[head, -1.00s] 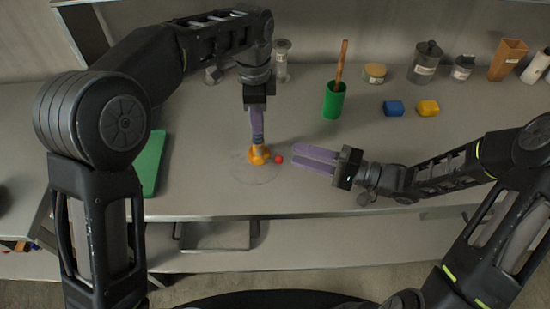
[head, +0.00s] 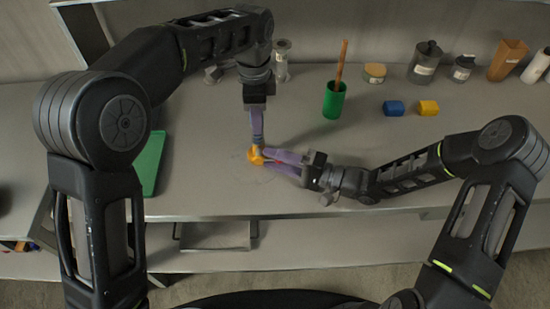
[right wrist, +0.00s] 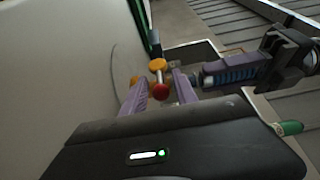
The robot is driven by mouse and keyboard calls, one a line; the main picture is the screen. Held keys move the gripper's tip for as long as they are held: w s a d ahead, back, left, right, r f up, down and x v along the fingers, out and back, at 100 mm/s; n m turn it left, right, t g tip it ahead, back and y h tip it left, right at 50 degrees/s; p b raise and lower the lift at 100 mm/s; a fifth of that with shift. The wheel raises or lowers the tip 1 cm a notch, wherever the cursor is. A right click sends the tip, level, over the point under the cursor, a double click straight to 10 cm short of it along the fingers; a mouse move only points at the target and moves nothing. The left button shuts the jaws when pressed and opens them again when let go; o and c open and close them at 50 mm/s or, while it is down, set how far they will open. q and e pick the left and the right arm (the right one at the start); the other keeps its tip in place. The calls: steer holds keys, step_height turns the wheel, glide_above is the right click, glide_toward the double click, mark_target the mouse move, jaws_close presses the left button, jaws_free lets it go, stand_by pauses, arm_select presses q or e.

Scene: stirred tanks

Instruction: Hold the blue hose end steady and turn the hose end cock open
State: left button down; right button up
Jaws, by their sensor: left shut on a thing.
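The hose end (head: 256,156) shows as an orange fitting standing on the bench; I see no clear blue on it in the head view. My left gripper (head: 257,144) points down from above and is shut on it, covering its upper part. The cock shows in the right wrist view as an orange round part with a short stem and a red knob (right wrist: 160,90). My right gripper (right wrist: 160,95) is open, with one purple finger on each side of the red knob. In the head view my right gripper (head: 277,160) partly hides the knob. I cannot tell whether its fingers touch it.
A green cup (head: 334,101) with a wooden stick stands behind on the right. A blue block (head: 393,108) and a yellow block (head: 428,108) lie further right, jars behind them. A green board (head: 151,163) lies left. The front right bench is mostly clear.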

jaws_close()
stand_by(0.3)
